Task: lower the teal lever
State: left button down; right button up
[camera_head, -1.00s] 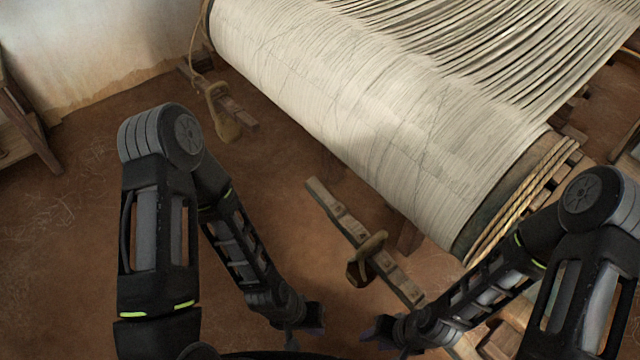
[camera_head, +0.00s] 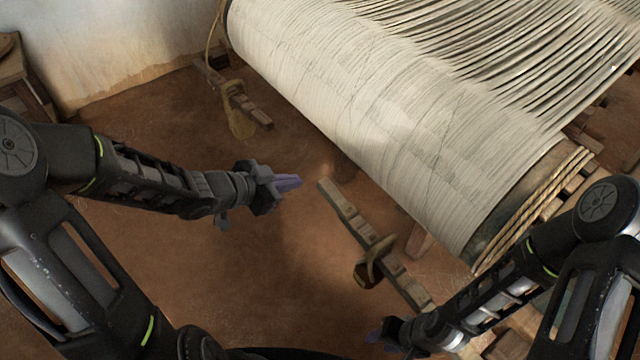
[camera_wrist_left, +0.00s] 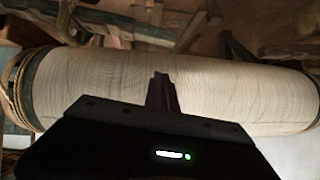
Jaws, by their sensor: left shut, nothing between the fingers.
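I see no teal lever in either view. My left gripper (camera_head: 289,183) is shut and empty, with its purple fingers pointing right over the brown floor, left of the notched wooden beam. In the left wrist view its closed fingers (camera_wrist_left: 162,92) stand in front of the cloth roll. My right gripper (camera_head: 378,335) is low in the head view, near the lower end of the beam. Its fingers are small and partly hidden there, so I cannot tell whether they are open.
A large roll of pale thread (camera_head: 370,120) fills the upper right, with rope (camera_head: 535,205) around its near end. The notched wooden beam (camera_head: 349,215) carries a wooden loop (camera_head: 370,265). A second loop (camera_head: 238,112) is farther back. The brown floor (camera_head: 270,270) at centre left is clear.

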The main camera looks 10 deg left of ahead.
dwell(0.3)
pick_arm(q)
jog(key=b, duration=0.4)
send_over(320, 186)
jog(key=s, duration=0.3)
notch_tip(320, 186, down, 6)
jog(key=shift+w+d+f+b, duration=0.1)
jog(key=shift+d+f+b, duration=0.1)
jog(key=shift+f, duration=0.35)
jog(key=shift+w+d+f+b, duration=0.1)
jog(key=shift+f+b, duration=0.05)
jog(key=shift+f, duration=0.4)
jog(key=shift+w+f, duration=0.2)
jog(key=shift+f, duration=0.45)
jog(key=shift+f, duration=0.1)
